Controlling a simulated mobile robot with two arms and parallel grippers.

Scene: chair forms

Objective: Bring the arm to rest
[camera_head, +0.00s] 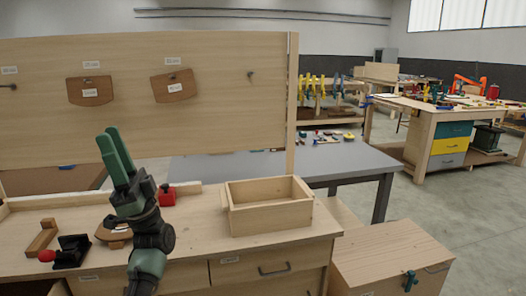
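My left gripper (109,134) is raised in front of the wooden board, with its two dark green fingers pointing up. The fingers lie close side by side from this angle, so any gap between them is unclear. Nothing shows at its fingertips. The black wrist and green forearm come up from the bottom edge, in front of the workbench (195,222). My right gripper is not in view.
Two brown forms, one on the left (90,91) and one on the right (174,86), hang on the board (220,115). Behind my wrist lies another brown form (106,233). An open wooden box (268,217) and a red block (166,195) are on the bench, with a black clamp (72,250) at left.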

